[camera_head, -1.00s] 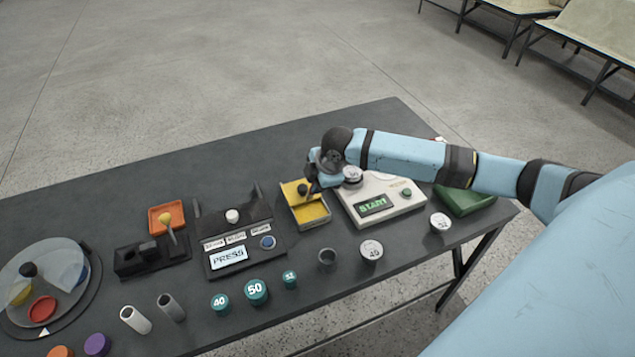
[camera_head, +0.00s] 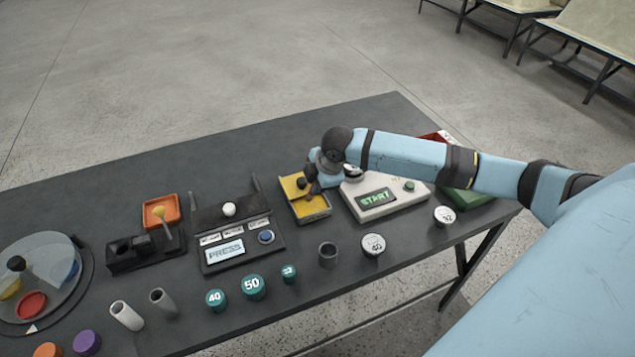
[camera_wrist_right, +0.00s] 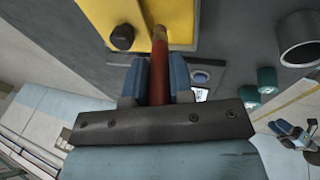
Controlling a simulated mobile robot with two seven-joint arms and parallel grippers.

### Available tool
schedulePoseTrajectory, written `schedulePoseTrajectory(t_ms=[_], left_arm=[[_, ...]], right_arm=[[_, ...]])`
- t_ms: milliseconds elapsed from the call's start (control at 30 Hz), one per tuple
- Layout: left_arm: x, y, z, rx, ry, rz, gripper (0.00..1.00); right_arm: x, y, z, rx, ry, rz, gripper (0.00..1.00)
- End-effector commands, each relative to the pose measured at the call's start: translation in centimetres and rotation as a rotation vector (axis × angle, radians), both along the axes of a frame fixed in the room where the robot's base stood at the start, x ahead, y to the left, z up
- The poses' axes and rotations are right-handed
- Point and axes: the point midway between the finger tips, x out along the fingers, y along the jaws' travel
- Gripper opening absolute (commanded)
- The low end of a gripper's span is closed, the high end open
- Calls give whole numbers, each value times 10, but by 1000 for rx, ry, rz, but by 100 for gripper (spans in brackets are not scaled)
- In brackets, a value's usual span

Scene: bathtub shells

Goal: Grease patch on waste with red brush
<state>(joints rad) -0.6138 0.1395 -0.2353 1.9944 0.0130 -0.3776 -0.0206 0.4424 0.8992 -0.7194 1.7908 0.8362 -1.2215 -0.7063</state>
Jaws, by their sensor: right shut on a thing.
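My right gripper (camera_head: 312,184) is over the yellow tray (camera_head: 316,212) in the head view. In the right wrist view my right gripper (camera_wrist_right: 158,75) is shut on the red brush (camera_wrist_right: 159,82), whose red handle runs between the fingers. The brush's far end reaches the yellow tray (camera_wrist_right: 185,15); whether it touches is unclear. A dark round knob (camera_wrist_right: 122,37) stands on the tray beside the brush. I cannot tell which part is the waste, and no grease patch is clearly visible.
A white START unit (camera_head: 400,200) stands right of the tray, with a green tray (camera_head: 468,196) beyond. A PRESS console (camera_head: 240,240) stands to the left, then an orange tray (camera_head: 161,211). Tubes and numbered caps (camera_head: 252,286) line the front. The rear tabletop is clear.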

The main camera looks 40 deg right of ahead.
Motion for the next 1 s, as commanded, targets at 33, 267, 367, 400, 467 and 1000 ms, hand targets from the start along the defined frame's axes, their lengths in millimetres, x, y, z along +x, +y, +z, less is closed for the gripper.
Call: schedulePoseTrajectory(t_ms=[33, 267, 367, 400, 467, 1000], left_arm=[[0, 0, 0, 0, 1, 0, 43], [0, 0, -1, 1, 2, 1, 43], [0, 1, -1, 1, 2, 1, 43], [0, 1, -2, 1, 2, 1, 43], [0, 1, -2, 1, 2, 1, 43], [0, 1, -2, 1, 2, 1, 43]], right_arm=[[0, 0, 0, 0, 0, 0, 0], [0, 0, -1, 0, 0, 0, 0], [0, 0, -3, 0, 0, 0, 0], [0, 0, -3, 1, 0, 0, 0], [0, 0, -4, 1, 0, 0, 0], [0, 0, -10, 0, 0, 0, 0]])
